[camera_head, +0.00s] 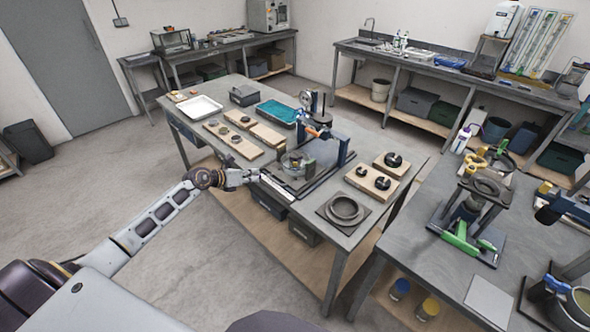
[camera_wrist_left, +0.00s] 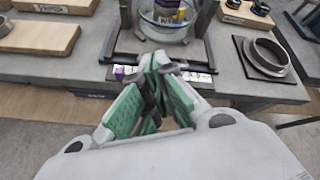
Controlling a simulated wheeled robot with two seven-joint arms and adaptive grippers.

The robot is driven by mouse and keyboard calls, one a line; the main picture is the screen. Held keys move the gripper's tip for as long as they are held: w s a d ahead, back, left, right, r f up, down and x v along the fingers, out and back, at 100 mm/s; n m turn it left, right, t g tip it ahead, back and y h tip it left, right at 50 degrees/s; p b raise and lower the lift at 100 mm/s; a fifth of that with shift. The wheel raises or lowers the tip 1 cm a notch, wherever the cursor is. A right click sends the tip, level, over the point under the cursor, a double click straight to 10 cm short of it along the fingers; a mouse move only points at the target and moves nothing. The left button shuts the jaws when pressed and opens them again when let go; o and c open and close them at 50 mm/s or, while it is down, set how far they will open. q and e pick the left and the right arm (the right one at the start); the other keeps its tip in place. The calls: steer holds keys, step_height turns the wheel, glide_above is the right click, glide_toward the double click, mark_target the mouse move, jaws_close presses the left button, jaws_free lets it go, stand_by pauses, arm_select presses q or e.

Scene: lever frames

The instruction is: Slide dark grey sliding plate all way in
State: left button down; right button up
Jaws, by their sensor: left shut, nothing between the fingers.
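The dark grey sliding plate (camera_head: 290,187) appears to be the flat base at the near edge of the middle table, under a clear round dish (camera_head: 295,163). It runs toward an upright blue and dark frame (camera_head: 328,150). In the left wrist view the dark plate (camera_wrist_left: 122,62) shows as a frame around the dish (camera_wrist_left: 170,22), partly hidden by my fingers. My left gripper (camera_head: 257,175) is shut and empty at the plate's near left end. In the wrist view its green-padded fingers (camera_wrist_left: 160,65) overlap the plate's front edge; contact cannot be told.
A pale labelled strip (camera_wrist_left: 200,77) lies beside the fingertips. Wooden boards (camera_head: 232,140) lie left of the plate. Boards with dark rings (camera_head: 371,181) and a square plate with a ring (camera_head: 345,209) lie right. A second table (camera_head: 420,265) stands at right.

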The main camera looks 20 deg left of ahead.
arm_select(q)
steer(key=shift+s+d+r+m+g+y, duration=0.15)
steer(key=shift+s+m+g+y, duration=0.25)
steer(key=shift+m, duration=0.75)
steer(key=shift+s+d+r+m+g+y, duration=0.15)
steer(key=shift+s+m+g+y, duration=0.25)
steer(key=shift+m, duration=0.75)
steer(key=b+x, duration=0.6)
steer(key=x, duration=0.2)
steer(key=shift+d+f, duration=0.2)
steer(key=shift+f, duration=0.1)
